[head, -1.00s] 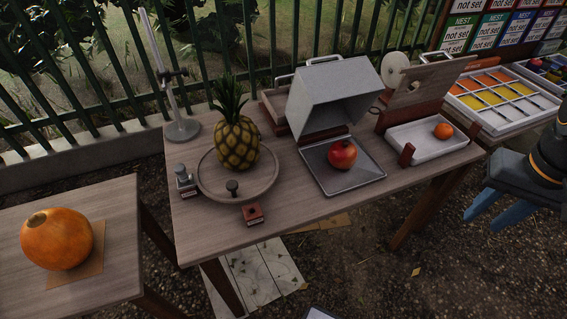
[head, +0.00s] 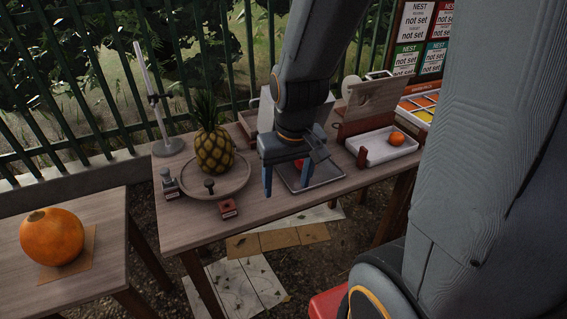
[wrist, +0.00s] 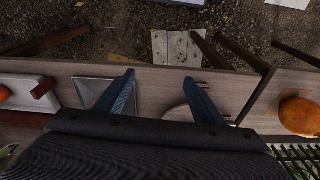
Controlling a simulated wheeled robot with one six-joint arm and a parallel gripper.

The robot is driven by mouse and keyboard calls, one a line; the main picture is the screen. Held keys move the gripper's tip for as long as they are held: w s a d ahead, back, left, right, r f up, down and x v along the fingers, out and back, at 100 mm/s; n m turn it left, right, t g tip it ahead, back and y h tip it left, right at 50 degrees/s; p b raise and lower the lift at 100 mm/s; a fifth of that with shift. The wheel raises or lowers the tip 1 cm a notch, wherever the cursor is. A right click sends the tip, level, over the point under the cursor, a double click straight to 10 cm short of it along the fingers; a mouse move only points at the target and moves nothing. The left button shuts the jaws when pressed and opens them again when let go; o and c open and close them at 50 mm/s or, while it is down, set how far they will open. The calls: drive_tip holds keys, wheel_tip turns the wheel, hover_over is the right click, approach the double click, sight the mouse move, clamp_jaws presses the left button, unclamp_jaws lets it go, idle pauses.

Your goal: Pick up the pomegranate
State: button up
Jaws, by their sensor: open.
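The pomegranate (head: 299,165) shows only as a small red patch in the head view, mostly hidden behind my gripper (head: 294,176). It is at the metal tray (head: 325,176) on the long wooden table. In the wrist view my gripper (wrist: 160,76) has its two blue fingers spread apart, with bare table between them. The metal tray (wrist: 88,88) shows partly beside the left finger there. I cannot see the pomegranate in the wrist view. My gripper is open and empty, in front of the pomegranate as the head sees it; the exact gap is unclear.
A pineapple (head: 214,152) stands on a round board (head: 240,180) left of my gripper. A white tray (head: 376,153) with an orange fruit (head: 397,139) is to the right. A large orange fruit (head: 52,236) sits on the left table. A metal stand (head: 153,95) rises behind.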

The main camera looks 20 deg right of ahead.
drive_tip(key=o, duration=0.5)
drive_tip(key=shift+m+t, duration=0.7)
drive_tip(key=shift+t, duration=0.1)
drive_tip(key=w+d, duration=0.1)
drive_tip(key=w, duration=0.1)
drive_tip(key=w+d+f, duration=0.1)
drive_tip(key=w, duration=0.2)
drive_tip(key=w+d+f, duration=0.1)
drive_tip(key=w+d, duration=0.1)
drive_tip(key=shift+w+d+f, duration=0.1)
drive_tip(key=shift+w+f, duration=0.1)
drive_tip(key=w+d+f+m+t+h, duration=0.2)
drive_tip(key=w+d+f+t, duration=0.1)
drive_tip(key=w+d, duration=0.7)
drive_tip(key=shift+s+d+f+p+x, duration=0.1)
drive_tip(key=shift+s+p+x, duration=0.15)
drive_tip(key=shift+x, duration=0.9)
drive_tip(key=shift+s+d+f+p+x, duration=0.15)
drive_tip(key=shift+p+x, duration=0.25)
drive_tip(key=shift+x, duration=0.8)
drive_tip(key=shift+s+d+f+p+x, duration=0.1)
drive_tip(key=shift+s+p+x, duration=0.15)
drive_tip(key=shift+x, duration=0.9)
